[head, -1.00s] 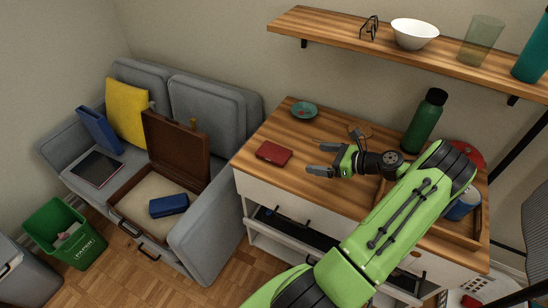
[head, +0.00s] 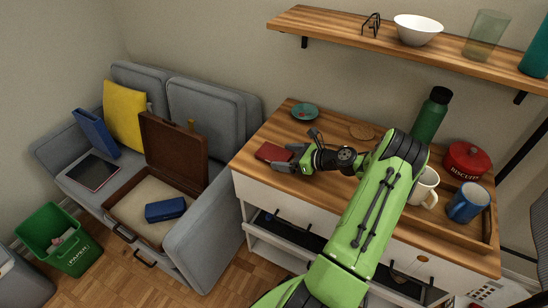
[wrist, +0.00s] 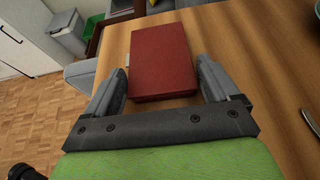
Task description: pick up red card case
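The red card case (head: 270,153) lies flat on the wooden top of the drawer unit, near its left end. In the wrist view the red card case (wrist: 163,62) lies ahead of my gripper, with its near end between the fingertips. My gripper (head: 285,159) is open, with one finger on each side of that near end; the fingers (wrist: 162,85) show a gap to the case on the right side and little gap on the left. In the head view the gripper hides the right part of the case.
A teal dish (head: 305,112) stands behind the case. A green bottle (head: 430,118), a white mug (head: 424,187), a blue mug (head: 467,203) and a red biscuit tin (head: 467,160) stand to the right. A wall shelf (head: 350,39) hangs above. An open drawer (head: 290,235) is below.

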